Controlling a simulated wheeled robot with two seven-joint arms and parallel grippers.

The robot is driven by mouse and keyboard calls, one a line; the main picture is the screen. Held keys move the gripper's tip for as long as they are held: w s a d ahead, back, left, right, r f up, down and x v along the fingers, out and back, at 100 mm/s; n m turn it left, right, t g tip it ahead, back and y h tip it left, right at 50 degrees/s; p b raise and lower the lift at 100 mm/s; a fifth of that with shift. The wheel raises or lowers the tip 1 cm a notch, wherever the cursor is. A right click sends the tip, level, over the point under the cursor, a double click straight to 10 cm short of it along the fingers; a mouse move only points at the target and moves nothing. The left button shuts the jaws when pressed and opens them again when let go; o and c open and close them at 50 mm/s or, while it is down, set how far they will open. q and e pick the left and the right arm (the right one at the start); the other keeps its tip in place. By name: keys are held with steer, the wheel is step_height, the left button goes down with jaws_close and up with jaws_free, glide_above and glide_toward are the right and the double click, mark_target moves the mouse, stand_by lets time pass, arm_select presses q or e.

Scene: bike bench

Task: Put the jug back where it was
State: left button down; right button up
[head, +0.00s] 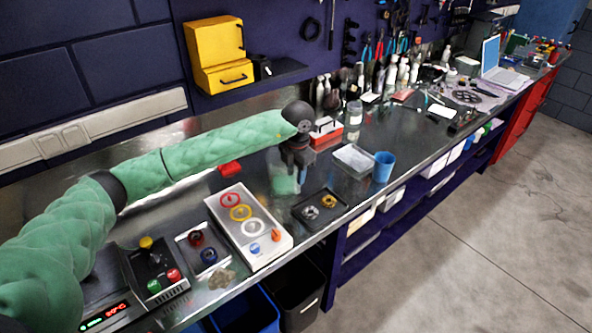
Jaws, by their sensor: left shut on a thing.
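My left gripper (296,163) points down over the bench, at the end of my green arm. It is shut on the jug (284,182), which looks like a small see-through vessel with pale green in its lower part. The gripper partly hides the jug, and I cannot tell whether its base touches the bench. My right gripper is not in view.
The steel bench (345,188) holds a white panel with coloured rings (262,238), a black tray with two rings (321,206), a clear tray (354,160), a blue cup (383,168) and a red-and-white box (326,131). Bottles and tools crowd the back.

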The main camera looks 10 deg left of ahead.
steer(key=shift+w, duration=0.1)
arm_select(q)
steer(key=shift+f, duration=0.1)
steer(key=c, duration=0.9)
jaws_free()
steer(key=shift+c, duration=0.2)
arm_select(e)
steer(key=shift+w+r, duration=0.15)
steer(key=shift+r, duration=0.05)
